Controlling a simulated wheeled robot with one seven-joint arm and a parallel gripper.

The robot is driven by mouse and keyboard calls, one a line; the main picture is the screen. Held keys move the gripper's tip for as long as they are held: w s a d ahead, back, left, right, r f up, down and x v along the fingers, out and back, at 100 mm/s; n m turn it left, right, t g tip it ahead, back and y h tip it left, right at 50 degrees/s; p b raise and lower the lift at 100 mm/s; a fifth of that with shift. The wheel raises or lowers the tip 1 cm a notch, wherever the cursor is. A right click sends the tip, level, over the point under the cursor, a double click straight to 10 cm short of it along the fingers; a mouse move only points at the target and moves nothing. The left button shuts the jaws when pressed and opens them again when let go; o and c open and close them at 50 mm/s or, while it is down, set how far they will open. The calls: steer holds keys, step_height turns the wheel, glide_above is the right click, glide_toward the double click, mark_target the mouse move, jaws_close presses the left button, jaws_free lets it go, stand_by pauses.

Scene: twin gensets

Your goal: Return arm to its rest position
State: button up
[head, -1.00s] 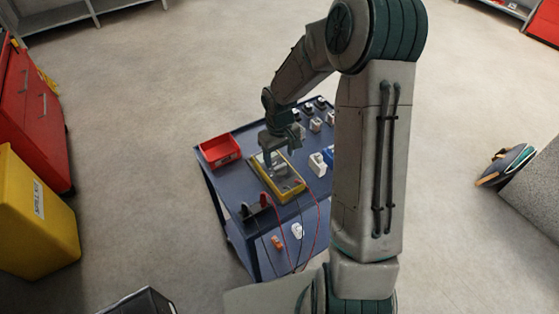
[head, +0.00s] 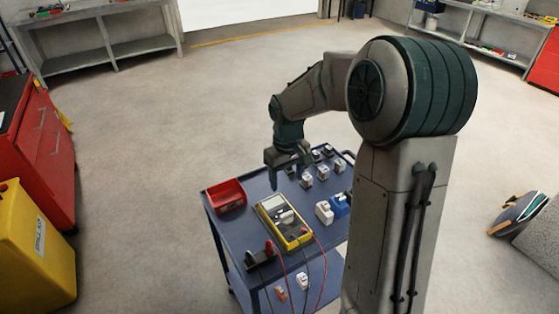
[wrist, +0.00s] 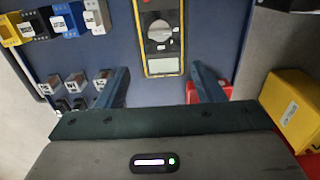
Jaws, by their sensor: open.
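My gripper (head: 288,180) hangs above the far part of the blue cart in the head view, fingers pointing down. In the wrist view its two fingers (wrist: 160,88) stand wide apart with nothing between them. The yellow multimeter (head: 284,222) lies on the cart top, below and nearer than the gripper, and apart from it. It also shows in the wrist view (wrist: 160,35), beyond the fingertips. My arm rises at the right of the head view and bends over toward the cart.
The blue cart (head: 240,236) carries a red bin (head: 227,196), several small grey-white modules (head: 308,178), a blue block (head: 340,204) and test leads. A yellow bin (head: 35,245) and red cabinet (head: 40,145) stand at left. Open floor surrounds the cart.

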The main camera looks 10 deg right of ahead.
steer(key=s+r+m+t, duration=0.1)
steer(key=s+r, duration=0.3)
steer(key=s, duration=0.6)
steer(key=s+r+m+t, duration=0.2)
steer(key=s+r, duration=0.3)
steer(key=s, duration=0.6)
steer(key=shift+s+r+m, duration=0.2)
steer(key=shift+s+m, duration=0.1)
steer(key=shift+m, duration=0.1)
steer(key=shift+d, duration=0.1)
stand_by(0.8)
